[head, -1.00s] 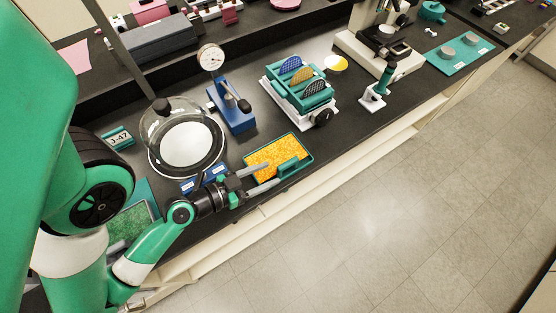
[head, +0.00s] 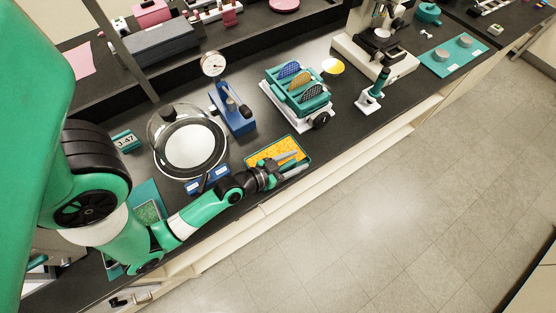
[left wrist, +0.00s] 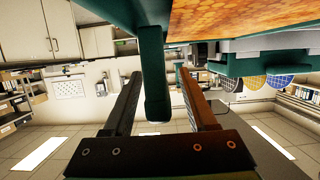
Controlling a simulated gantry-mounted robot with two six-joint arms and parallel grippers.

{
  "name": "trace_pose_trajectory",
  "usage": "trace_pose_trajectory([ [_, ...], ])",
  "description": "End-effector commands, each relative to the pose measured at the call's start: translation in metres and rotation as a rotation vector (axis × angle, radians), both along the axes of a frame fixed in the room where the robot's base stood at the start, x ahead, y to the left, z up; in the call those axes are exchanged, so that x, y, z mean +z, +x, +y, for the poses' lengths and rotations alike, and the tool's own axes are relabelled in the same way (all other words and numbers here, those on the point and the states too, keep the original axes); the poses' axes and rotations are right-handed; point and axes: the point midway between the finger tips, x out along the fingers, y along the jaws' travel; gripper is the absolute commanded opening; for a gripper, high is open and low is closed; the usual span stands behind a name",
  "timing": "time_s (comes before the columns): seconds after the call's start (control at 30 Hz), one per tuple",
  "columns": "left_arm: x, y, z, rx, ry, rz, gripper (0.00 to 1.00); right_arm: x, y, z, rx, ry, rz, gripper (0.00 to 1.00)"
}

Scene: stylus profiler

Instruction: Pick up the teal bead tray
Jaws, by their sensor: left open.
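The teal bead tray (head: 271,152), filled with orange-yellow beads, lies on the dark bench near its front edge. In the left wrist view, which looks upside down, the orange bead bed (left wrist: 208,75) shows along the top. The teal handle (left wrist: 155,80) stands between the two spread fingers of my left gripper (left wrist: 158,76). I cannot tell whether either finger touches it. My right gripper is not in view.
A glass-domed round dish (head: 190,148) and a blue dial-gauge stand (head: 238,118) are behind and left of the tray. A teal rack of coloured discs (head: 305,101) stands behind right. A green-handled tool on a white stand (head: 371,99) is farther right. Open floor lies in front.

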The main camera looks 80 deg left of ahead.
Motion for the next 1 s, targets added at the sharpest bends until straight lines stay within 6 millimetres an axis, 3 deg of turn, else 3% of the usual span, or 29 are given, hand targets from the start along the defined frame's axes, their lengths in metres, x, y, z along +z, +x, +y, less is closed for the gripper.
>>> trace_pose_trajectory([
  [0.17, -0.0002, -0.0004, 0.0, 0.0, 0.0, 0.0, 0.54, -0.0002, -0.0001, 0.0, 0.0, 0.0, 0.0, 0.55],
  [0.47, 0.0, -0.0005, -0.0001, 0.0, 0.0, 0.0, 0.0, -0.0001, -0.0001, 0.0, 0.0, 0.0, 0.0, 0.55],
  [1.0, 0.0002, -0.0006, 0.0, 0.0, 0.0, 0.0, 0.0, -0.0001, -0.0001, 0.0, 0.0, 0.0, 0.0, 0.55],
])
